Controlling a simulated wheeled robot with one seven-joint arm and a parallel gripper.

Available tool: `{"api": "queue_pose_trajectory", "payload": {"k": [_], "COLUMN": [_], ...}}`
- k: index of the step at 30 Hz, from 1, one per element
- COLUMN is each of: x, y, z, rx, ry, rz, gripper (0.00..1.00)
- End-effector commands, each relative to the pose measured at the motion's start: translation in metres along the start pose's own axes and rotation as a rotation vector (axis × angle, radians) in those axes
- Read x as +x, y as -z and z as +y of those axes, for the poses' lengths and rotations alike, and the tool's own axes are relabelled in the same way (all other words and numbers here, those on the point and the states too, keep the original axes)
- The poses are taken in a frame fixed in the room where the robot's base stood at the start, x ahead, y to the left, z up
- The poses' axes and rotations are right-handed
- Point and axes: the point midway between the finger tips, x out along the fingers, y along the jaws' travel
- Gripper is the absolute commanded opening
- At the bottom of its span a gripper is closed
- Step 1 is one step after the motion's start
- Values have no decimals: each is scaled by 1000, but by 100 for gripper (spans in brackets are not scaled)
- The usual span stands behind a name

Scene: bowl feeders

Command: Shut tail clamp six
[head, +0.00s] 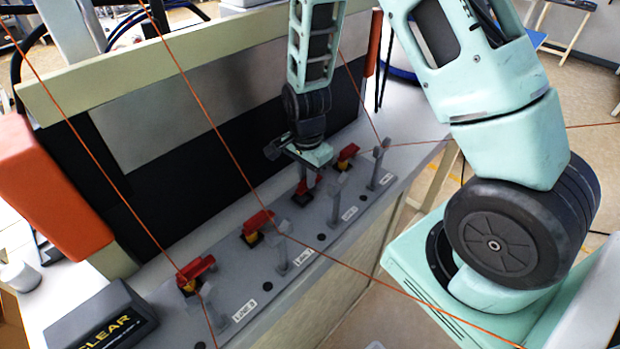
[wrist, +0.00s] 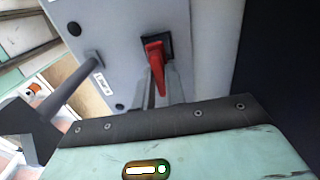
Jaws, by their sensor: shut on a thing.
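A grey rail (head: 262,290) carries a row of clamps with red handles. The clamp in the third place from the left (head: 304,193) is under my gripper (head: 310,172); its label is small and hard to read. In the wrist view its red handle (wrist: 154,65) rises from a dark base, between the fingers of my gripper (wrist: 163,88). The gripper is shut on this red handle. The fingers and my wrist hide part of the clamp, and I cannot tell its exact angle.
Two other red clamps (head: 258,222) (head: 196,268) stand to the left and one (head: 347,152) to the right. Grey posts (head: 281,255) stand in front of the clamps. A dark panel (head: 190,165) rises behind. A black "CLEAR" block (head: 105,318) is at lower left. Thin orange lines cross the view.

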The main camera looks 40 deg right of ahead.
Motion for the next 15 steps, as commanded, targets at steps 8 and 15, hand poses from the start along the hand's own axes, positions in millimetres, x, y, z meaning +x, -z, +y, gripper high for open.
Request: {"api": "queue_pose_trajectory", "payload": {"k": [8,15], "x": [-1,-1], "y": [0,0], "z": [-2,-2], "rx": [43,42], "ry": [2,2], "rz": [0,0], "gripper": [0,35]}}
